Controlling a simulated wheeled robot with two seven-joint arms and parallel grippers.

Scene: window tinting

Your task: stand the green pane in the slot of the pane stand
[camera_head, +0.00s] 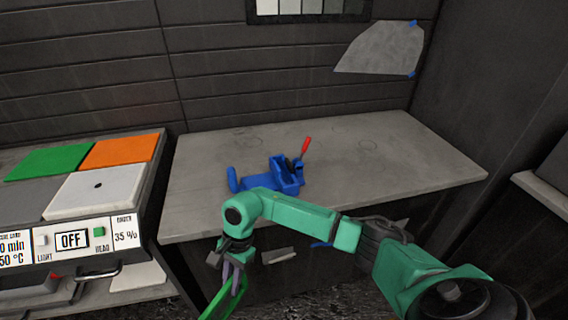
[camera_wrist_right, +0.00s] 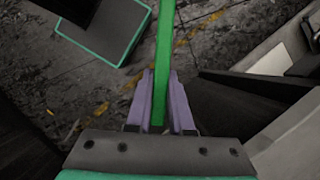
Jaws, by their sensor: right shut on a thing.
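My right gripper (camera_head: 232,272) hangs low in front of the grey table, left of its middle. It is shut on the green pane (camera_head: 222,300), which hangs below the fingers and is cut off by the bottom of the head view. In the right wrist view the two purple fingers of the gripper (camera_wrist_right: 160,98) pinch the green pane (camera_wrist_right: 165,45), which shows edge-on as a narrow green strip. My left gripper is not in view.
A grey table (camera_head: 390,165) stands against the dark wall, its right part mostly clear. A blue vise-like device (camera_head: 285,175) with a red-handled tool (camera_head: 306,146) sits on it. A machine (camera_head: 75,240) with green, orange and white tops stands at the left.

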